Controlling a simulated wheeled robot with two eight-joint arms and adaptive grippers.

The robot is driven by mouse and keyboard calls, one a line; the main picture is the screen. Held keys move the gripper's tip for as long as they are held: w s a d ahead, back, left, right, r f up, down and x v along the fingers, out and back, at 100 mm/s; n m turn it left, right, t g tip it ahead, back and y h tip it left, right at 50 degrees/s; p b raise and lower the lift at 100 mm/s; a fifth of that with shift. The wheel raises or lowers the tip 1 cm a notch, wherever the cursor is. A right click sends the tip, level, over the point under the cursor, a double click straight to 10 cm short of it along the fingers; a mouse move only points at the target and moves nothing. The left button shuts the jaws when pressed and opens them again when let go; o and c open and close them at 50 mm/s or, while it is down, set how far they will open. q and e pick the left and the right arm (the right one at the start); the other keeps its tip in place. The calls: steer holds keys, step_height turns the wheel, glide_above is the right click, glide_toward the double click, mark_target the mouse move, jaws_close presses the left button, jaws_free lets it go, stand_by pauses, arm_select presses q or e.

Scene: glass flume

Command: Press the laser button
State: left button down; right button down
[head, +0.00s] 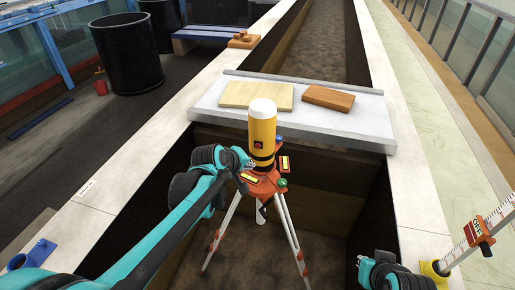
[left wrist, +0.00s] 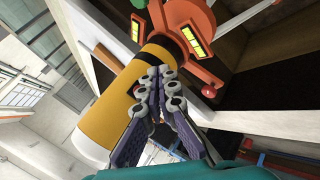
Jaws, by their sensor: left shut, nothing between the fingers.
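The laser (head: 262,135) is a yellow cylinder with a white cap, upright on an orange head on a tripod (head: 287,225). A small dark button with red on it (head: 259,145) shows on its near side. My left gripper (head: 247,163) is shut and empty, just left of the laser's lower part. In the left wrist view the shut fingers (left wrist: 158,78) overlap the yellow body (left wrist: 115,108) and hide part of it; I cannot tell whether they touch it. Part of my right arm's end (head: 388,272) shows at the lower right; its finger state is unclear.
The tripod stands in the flume trench between pale walls. A grey slab (head: 330,124) bridges the trench behind it, carrying a light board (head: 257,94) and a brown block (head: 328,98). A black barrel (head: 127,52) is far left.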

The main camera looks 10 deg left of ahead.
arm_select(q)
steer(key=shift+w+d+b, duration=0.1)
steer(key=shift+w+b, duration=0.3)
steer(key=shift+w, duration=2.65)
steer(key=shift+w, duration=0.1)
steer(key=shift+w, duration=0.3)
steer(key=shift+w, duration=0.4)
steer(key=shift+s, duration=0.85)
steer(key=shift+s, duration=2.5)
